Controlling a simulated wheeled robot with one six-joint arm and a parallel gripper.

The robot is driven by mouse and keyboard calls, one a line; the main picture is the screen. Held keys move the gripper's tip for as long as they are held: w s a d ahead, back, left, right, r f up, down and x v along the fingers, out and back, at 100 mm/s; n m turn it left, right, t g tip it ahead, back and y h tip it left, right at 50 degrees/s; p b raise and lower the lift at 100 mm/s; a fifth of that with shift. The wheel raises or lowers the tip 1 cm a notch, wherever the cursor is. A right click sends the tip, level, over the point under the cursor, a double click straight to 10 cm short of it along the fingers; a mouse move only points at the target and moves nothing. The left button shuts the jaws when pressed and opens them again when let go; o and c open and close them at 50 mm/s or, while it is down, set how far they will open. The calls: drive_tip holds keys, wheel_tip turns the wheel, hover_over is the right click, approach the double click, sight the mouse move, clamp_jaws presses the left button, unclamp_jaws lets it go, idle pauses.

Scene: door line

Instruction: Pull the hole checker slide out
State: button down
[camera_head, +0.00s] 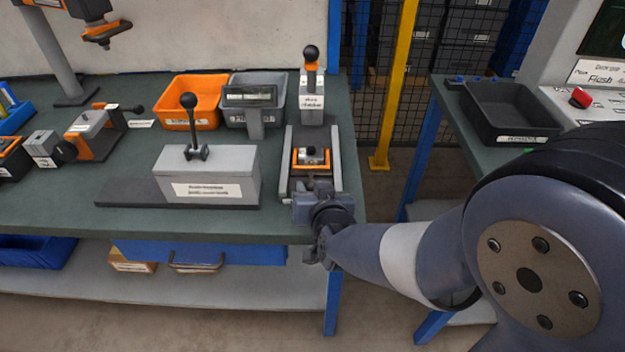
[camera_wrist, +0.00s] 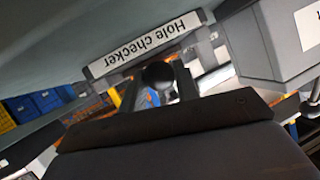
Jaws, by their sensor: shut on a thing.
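The hole checker stands at the right end of the green bench, with an upright grey post (camera_head: 312,97) topped by a black ball. Its slide (camera_head: 311,160) has an orange nest with a small metal part in it, between two grey rails. My gripper (camera_head: 318,190) is at the front end of the slide, low over the bench's front edge. In the wrist view the "Hole checker" label (camera_wrist: 146,44) shows upside down. A black knob (camera_wrist: 158,74) sits between my two fingers, which are shut on it. In the head view my wrist hides this knob.
A grey lever fixture (camera_head: 210,172) stands left of the slide. Orange (camera_head: 188,122) and grey bins and a small display (camera_head: 250,97) are behind it. A yellow post (camera_head: 394,85) and a second bench with a black tray (camera_head: 511,112) are to the right, across a gap.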

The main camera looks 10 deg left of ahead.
drive_tip(key=s, duration=0.2)
drive_tip(key=s+d, duration=0.1)
drive_tip(key=s, duration=0.1)
drive_tip(key=shift+s, duration=0.1)
drive_tip(key=shift+s+f, duration=0.1)
drive_tip(key=shift+s, duration=0.05)
drive_tip(key=c, duration=1.1)
unclamp_jaws()
drive_tip(key=shift+s, duration=0.15)
drive_tip(key=shift+d, duration=0.1)
drive_tip(key=p+v, duration=0.4)
drive_tip(key=v, duration=0.6)
drive_tip(key=shift+s+d, duration=0.2)
drive_tip(key=shift+s, duration=0.1)
